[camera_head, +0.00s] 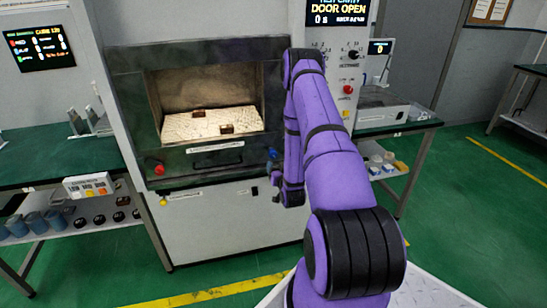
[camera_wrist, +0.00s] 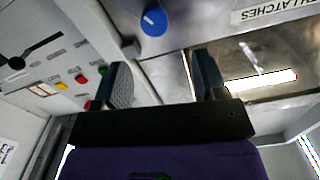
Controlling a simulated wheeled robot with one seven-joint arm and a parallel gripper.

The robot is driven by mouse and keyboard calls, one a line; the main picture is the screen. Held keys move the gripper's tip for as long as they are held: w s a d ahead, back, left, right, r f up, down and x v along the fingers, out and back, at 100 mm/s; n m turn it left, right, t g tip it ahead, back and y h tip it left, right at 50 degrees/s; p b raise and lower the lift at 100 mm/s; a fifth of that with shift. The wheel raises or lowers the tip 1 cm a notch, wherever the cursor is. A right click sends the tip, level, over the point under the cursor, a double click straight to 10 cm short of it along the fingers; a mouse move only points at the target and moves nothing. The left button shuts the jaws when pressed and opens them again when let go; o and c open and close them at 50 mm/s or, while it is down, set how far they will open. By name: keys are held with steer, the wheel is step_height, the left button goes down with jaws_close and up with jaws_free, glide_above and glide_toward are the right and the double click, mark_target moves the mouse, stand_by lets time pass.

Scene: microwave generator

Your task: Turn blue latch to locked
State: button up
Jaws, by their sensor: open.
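The blue latch (camera_wrist: 154,20) shows as a round blue knob with a pale line in the wrist view. It sits on a light panel beyond my fingertips. In the head view the blue latch (camera_head: 271,154) is small, at the lower right of the microwave front, partly beside my purple arm. My gripper (camera_wrist: 160,78) is open and empty, with its two fingers apart and the knob seen above the gap, not touched. In the head view my gripper (camera_head: 279,196) is low beside the cabinet, mostly hidden by the arm. A red latch (camera_head: 159,170) is at the lower left.
The microwave cavity (camera_head: 205,95) shows a pale tray with two small brown blocks. A screen (camera_head: 338,12) above reads DOOR OPEN. A control panel (camera_head: 348,70) with a red button stands right of it. Green-topped benches flank the unit, and green floor is clear at right.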

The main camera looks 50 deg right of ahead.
mark_target(273, 155)
steer(key=x, duration=1)
steer(key=shift+s+d+f, duration=0.1)
steer(key=shift+d+f, duration=0.15)
steer(key=c, duration=0.9)
